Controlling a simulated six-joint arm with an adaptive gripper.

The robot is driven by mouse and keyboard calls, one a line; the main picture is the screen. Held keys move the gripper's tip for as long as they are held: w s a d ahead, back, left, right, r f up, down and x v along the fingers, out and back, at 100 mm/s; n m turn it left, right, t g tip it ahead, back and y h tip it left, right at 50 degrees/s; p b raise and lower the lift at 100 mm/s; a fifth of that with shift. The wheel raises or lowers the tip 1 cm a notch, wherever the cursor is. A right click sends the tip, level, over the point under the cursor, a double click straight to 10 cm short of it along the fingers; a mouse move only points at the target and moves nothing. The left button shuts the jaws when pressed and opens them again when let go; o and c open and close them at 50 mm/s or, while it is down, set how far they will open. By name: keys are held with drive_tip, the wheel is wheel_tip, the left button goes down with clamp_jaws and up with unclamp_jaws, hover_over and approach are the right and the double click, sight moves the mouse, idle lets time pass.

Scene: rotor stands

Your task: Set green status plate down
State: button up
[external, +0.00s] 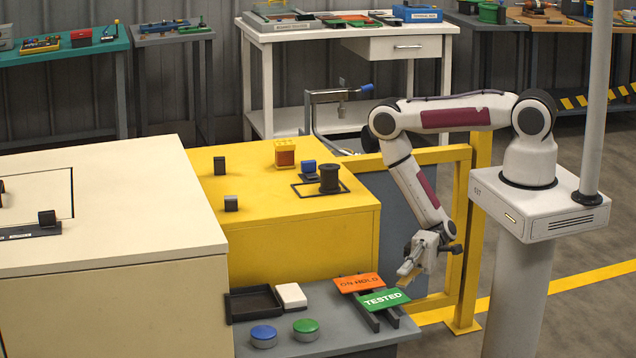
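The green status plate (386,300), lettered "TESTED", is at the front right of the grey low table, over two dark rails. It looks roughly flat; I cannot tell whether it rests on the rails or is slightly above them. My gripper (406,274) points down at the plate's back right edge. Its fingers are small here, and I cannot tell whether they are closed on the plate. The orange "ON HOLD" plate (358,283) lies on the rails (366,318) just behind the green plate.
A black tray (236,308), a white block (291,296), a blue button (263,336) and a green button (306,329) are on the grey table (335,337) to the left. A yellow block (290,236) stands behind. A yellow guard frame (461,240) is right of my gripper.

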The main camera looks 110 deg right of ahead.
sight(393, 289)
drive_tip(key=shift+x, duration=2.7)
clamp_jaws()
drive_tip(key=shift+r, duration=0.1)
wheel_tip(393, 289, up, 2)
drive_tip(key=shift+r, duration=0.15)
